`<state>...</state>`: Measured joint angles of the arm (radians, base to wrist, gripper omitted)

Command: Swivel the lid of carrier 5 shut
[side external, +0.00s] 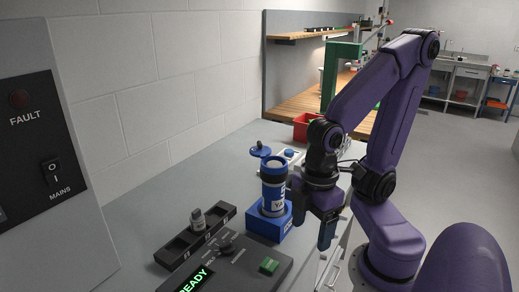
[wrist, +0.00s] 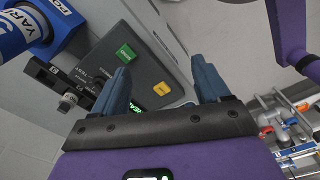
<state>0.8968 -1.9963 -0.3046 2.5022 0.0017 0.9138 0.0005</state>
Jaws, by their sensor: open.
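The carrier (side external: 273,188) is a blue and white cylinder standing upright in a blue block (side external: 270,222) on the bench. Its label is only partly legible, and I cannot read a 5 for certain. Its blue lid (side external: 260,150) is swung out to the left of the top, leaving the mouth uncovered. My gripper (side external: 314,222) is open and empty, pointing down just right of the carrier, apart from it. In the wrist view my gripper (wrist: 165,82) shows spread fingers with nothing between them. The carrier (wrist: 14,32) is cut off at the upper left there, its lid out of view.
A control console (side external: 225,262) with a lit READY display and a green button stands in front of the block. A black rack (side external: 196,238) with a small grey-capped piece is to its left. A white box with a blue knob (side external: 289,154) and a red bin (side external: 301,126) stand behind.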

